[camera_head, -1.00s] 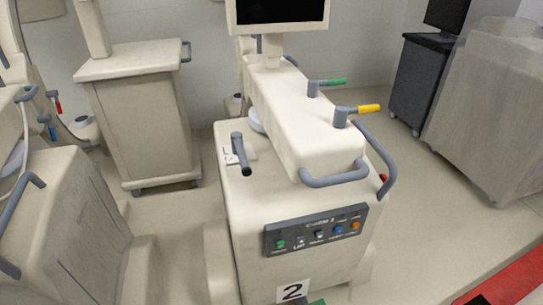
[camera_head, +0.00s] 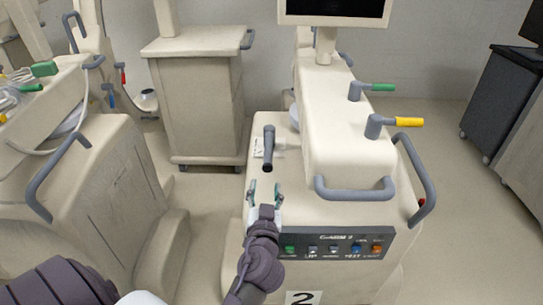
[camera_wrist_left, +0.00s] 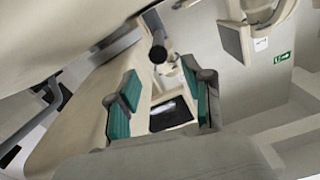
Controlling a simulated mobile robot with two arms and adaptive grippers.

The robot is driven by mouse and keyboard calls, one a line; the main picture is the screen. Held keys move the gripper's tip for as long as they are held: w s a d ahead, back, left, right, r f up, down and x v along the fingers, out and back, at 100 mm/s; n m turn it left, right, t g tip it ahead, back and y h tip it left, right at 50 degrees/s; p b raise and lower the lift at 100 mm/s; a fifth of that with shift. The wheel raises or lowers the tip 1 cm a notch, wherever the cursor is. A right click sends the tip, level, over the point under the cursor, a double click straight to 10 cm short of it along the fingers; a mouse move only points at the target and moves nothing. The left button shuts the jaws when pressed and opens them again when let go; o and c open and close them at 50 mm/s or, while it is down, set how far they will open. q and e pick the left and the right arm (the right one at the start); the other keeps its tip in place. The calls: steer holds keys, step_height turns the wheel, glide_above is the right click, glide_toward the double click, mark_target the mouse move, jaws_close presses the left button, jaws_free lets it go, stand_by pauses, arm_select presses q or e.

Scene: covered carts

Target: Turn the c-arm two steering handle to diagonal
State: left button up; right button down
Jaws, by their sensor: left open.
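C-arm two (camera_head: 290,191) is the cream cart marked "2" in the middle of the head view. Its grey steering handle (camera_head: 268,149) lies on the left of the top, its dark free end pointing toward me over a small white label. My left gripper (camera_head: 264,192) is open just in front of that end, apart from it, above the cart's front left top. In the left wrist view, the teal finger pads of my left gripper (camera_wrist_left: 161,98) are spread with nothing between them, and the handle's dark round end (camera_wrist_left: 158,54) shows beyond them. My right gripper is out of view.
A control panel with coloured buttons (camera_head: 336,246) is on the cart's front. Grey bar handles (camera_head: 354,190) and green (camera_head: 377,87) and yellow (camera_head: 409,122) levers are to the right. Another cart (camera_head: 90,195) stands at left. A covered cabinet (camera_head: 200,110) is behind.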

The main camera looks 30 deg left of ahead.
mark_target(268, 156)
arm_select(q)
steer(key=p+x, duration=0.3)
steer(key=x, duration=1)
steer(key=shift+w, duration=0.45)
jaws_close()
